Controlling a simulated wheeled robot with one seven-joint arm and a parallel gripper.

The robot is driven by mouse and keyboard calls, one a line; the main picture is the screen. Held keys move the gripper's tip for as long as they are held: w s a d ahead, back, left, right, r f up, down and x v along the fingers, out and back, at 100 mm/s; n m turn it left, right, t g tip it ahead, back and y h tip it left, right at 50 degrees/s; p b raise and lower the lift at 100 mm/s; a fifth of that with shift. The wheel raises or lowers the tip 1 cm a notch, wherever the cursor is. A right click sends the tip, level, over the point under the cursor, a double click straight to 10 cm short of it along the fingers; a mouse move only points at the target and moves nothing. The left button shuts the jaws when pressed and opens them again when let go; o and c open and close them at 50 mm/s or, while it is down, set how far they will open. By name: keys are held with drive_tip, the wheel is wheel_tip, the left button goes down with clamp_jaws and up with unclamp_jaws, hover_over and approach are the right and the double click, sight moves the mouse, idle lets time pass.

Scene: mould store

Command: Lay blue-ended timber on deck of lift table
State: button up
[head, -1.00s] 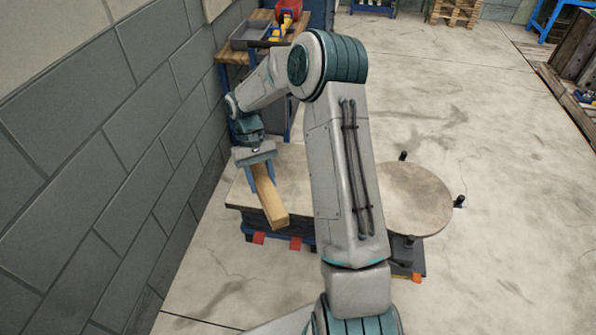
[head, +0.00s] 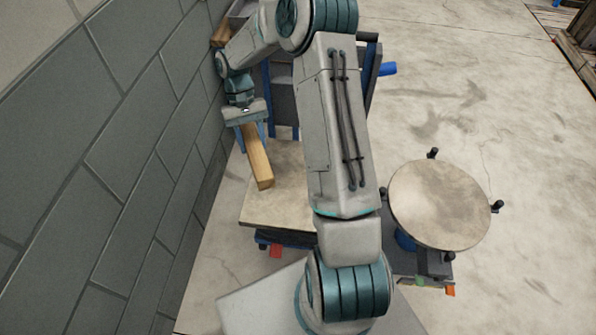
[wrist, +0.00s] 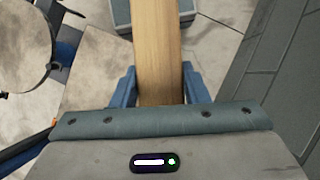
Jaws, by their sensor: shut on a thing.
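My gripper (head: 252,135) is shut on a long pale timber (head: 260,165) and holds it clear of the floor, near the wall. In the wrist view, the blue fingers of my gripper (wrist: 157,88) flank the timber (wrist: 158,45). No blue end shows on the timber in either view. A low table with a beige rectangular deck (head: 275,208), seemingly the lift table, stands below. In the head view the timber's near end overlaps the deck's left part; its height above is hard to judge. My arm hides the deck's right part.
A round-topped stand (head: 440,205) with black knobs is to the right of the deck. A grey block wall (head: 120,130) runs close along the left. A grey and blue unit (head: 285,100) stands behind the deck. Open concrete floor lies at right.

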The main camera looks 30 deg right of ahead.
drive_tip(key=w+d+f+m+t+y+b, duration=0.1)
drive_tip(key=w+d+f+m+t+b, duration=0.25)
drive_tip(key=f+m+b, duration=0.35)
drive_tip(key=w+d+f+m+t+y+b, duration=0.2)
drive_tip(key=d+f+m+t+b, duration=0.15)
drive_tip(key=f+m, duration=0.55)
drive_tip(key=w+d+f+m+t+y+b, duration=0.1)
drive_tip(key=w+d+f+m+t+b, duration=0.2)
drive_tip(key=f+m+b, duration=0.4)
drive_tip(key=shift+m+g, duration=0.3)
drive_tip(key=s+d+f, duration=0.1)
drive_tip(key=s+f, duration=0.1)
drive_tip(key=s, duration=0.2)
drive_tip(key=s+d+f, duration=0.1)
drive_tip(key=s+f, duration=0.2)
drive_tip(key=s+d+f+b, duration=0.1)
drive_tip(key=s+f, duration=0.2)
drive_tip(key=s, duration=0.1)
drive_tip(key=shift+s+d, duration=0.2)
drive_tip(key=shift+s, duration=0.15)
wheel_tip(320, 180, down, 4)
drive_tip(key=shift+f+b, duration=0.1)
drive_tip(key=shift+b, duration=0.7)
